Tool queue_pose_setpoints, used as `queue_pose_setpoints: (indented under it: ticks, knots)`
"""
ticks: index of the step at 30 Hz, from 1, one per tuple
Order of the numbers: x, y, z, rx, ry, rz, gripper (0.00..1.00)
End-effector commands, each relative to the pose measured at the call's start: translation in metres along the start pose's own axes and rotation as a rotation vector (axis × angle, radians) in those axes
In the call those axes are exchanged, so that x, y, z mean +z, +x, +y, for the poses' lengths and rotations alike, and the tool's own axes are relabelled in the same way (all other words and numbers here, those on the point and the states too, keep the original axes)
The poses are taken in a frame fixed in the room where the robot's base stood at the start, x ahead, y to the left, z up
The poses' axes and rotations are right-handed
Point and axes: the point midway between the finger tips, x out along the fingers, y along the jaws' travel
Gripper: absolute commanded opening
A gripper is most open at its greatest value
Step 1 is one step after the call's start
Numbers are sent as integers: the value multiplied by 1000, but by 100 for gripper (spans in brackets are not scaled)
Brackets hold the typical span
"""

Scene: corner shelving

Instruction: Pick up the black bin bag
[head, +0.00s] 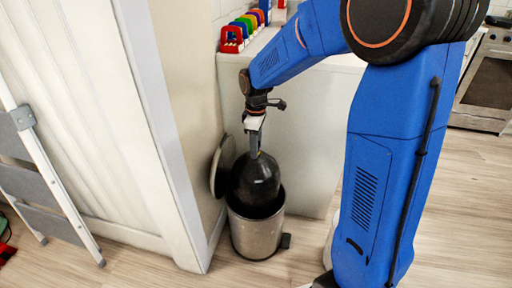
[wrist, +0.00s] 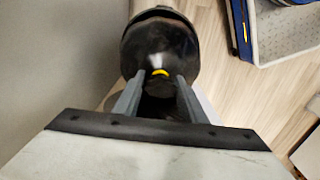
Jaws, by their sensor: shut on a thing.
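The black bin bag (head: 256,180) is upright, its lower part inside the metal pedal bin (head: 256,236) and its rounded upper part above the rim. My gripper (head: 254,152) points down from above and is shut on the top of the bag. In the wrist view, the fingers of my gripper (wrist: 158,92) reach to the glossy black bag (wrist: 158,45), with a small yellow piece between their tips. The bin's round lid (head: 222,166) stands open on the left. The bottom of the bag is hidden in the bin.
A beige cabinet wall (head: 185,120) is close on the left of the bin, and a white counter side (head: 300,130) is behind it. A folding step ladder (head: 45,180) leans at far left. Coloured items (head: 240,30) stand on the counter. Wooden floor is clear in front.

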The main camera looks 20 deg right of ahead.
Motion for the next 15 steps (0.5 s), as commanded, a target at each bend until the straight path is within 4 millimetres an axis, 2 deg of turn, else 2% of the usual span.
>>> queue_pose_setpoints:
  ticks: [15]
  knots:
    - [-1, -28, 1, 4, 0, 3, 0]
